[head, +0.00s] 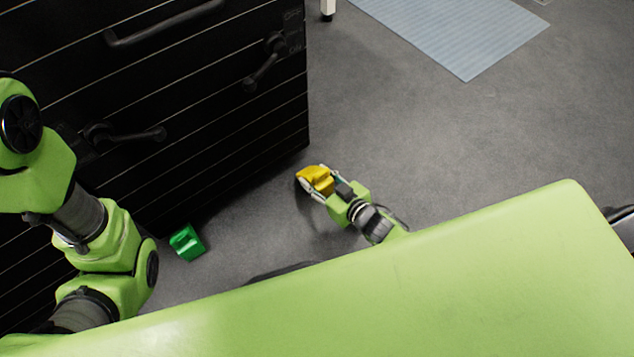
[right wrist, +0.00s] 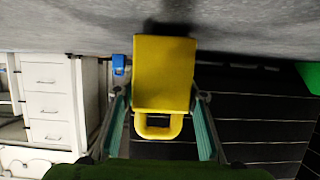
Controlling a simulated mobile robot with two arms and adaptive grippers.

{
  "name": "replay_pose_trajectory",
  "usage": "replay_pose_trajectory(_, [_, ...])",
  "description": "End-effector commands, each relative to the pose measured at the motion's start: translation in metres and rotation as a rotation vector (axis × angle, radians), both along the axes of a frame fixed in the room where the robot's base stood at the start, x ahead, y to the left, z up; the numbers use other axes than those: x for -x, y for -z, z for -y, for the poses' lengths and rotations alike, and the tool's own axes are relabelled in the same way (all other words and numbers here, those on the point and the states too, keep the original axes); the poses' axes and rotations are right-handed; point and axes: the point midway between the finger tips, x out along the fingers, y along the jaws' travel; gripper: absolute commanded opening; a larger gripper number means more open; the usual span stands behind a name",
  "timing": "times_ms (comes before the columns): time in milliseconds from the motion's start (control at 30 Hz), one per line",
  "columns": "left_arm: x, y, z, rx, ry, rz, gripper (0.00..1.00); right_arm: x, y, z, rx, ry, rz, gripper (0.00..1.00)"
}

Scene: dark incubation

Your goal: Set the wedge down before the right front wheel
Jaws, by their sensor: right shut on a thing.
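The yellow wedge (head: 317,180) is in my right gripper (head: 312,175), low over the grey floor near the near right corner of the black cabinet (head: 200,100). In the right wrist view the yellow wedge (right wrist: 164,75) sits between the two fingers of my right gripper (right wrist: 160,95), its loop handle toward the palm. Whether it touches the floor, I cannot tell. A green wedge-like block (head: 187,242) lies on the floor by the cabinet's side, left of the gripper. No wheel can be made out. My left arm shows at the left, but its gripper is out of view.
Black handles (head: 165,25) stick out from the cabinet. A light blue mat (head: 455,35) lies at the upper right. Open floor (head: 430,130) stretches right of the cabinet. The right wrist view shows white drawers (right wrist: 50,90) and a small blue object (right wrist: 119,65).

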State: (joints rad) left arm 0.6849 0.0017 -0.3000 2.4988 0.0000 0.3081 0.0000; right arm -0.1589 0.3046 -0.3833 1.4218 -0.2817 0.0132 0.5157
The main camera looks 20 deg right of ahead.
Motion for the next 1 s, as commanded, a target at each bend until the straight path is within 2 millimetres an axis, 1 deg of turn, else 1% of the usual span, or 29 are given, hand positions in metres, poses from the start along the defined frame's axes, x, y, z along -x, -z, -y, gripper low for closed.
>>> replay_pose_trajectory(33, [0.003,0.007,0.0,0.0,0.0,0.008,0.55,-0.001,0.009,0.0,-0.001,0.0,0.003,0.1])
replay_pose_trajectory(267, [0.004,0.003,0.0,0.0,0.0,0.01,0.55,-0.001,0.006,0.0,-0.001,0.0,0.004,0.1])
replay_pose_trajectory(400, [0.004,0.005,0.0,0.0,0.0,0.01,0.55,-0.001,0.01,0.0,-0.002,0.0,0.003,0.1])
replay_pose_trajectory(433, [0.004,0.005,0.0,-0.001,0.0,0.012,0.55,0.0,0.011,0.0,-0.001,0.0,0.001,0.41])
replay_pose_trajectory(500, [0.004,0.005,0.0,-0.001,0.0,0.012,0.55,0.0,0.01,0.0,-0.001,0.0,0.001,0.55])
replay_pose_trajectory(800, [0.004,0.005,0.0,-0.001,0.0,0.012,0.55,0.0,0.01,0.0,0.0,0.0,0.001,0.55])
replay_pose_trajectory(900, [0.004,0.001,0.0,-0.001,0.0,0.012,0.55,0.0,0.005,0.0,0.0,0.0,0.001,0.55])
replay_pose_trajectory(1000, [0.004,-0.008,0.0,0.0,0.001,0.012,0.55,0.012,0.0,0.004,-0.001,0.001,-0.003,0.55])
